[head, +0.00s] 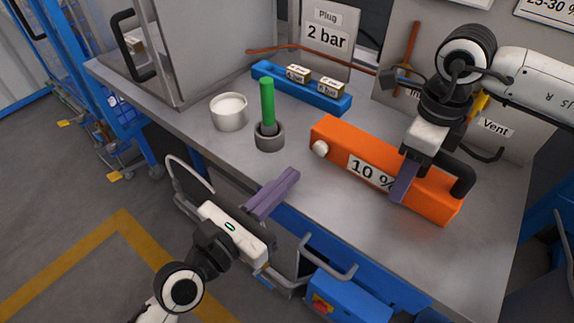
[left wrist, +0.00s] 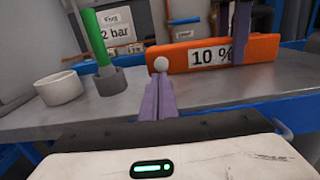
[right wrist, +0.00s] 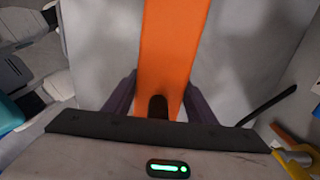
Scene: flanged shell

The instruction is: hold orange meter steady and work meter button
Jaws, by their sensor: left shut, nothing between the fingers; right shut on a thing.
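The orange meter (head: 340,140) is a long box lying on the grey bench, with a "10 %" label on its front and a black handle at its right end. Its white round button (head: 320,149) is on the left end of the front; it also shows in the left wrist view (left wrist: 161,64). My right gripper (head: 402,185) is shut across the meter's body, one finger down the front; the right wrist view shows the orange body (right wrist: 172,60) between both fingers. My left gripper (head: 290,178) is shut and empty, in front of the bench edge, apart from the button and pointing toward it.
A white cup (head: 229,112) and a green rod (head: 267,100) in a grey holder (head: 269,141) stand left of the meter. A blue rack (head: 330,101) with small labelled blocks lies behind. Rails line the bench front. Bare bench lies between holder and meter.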

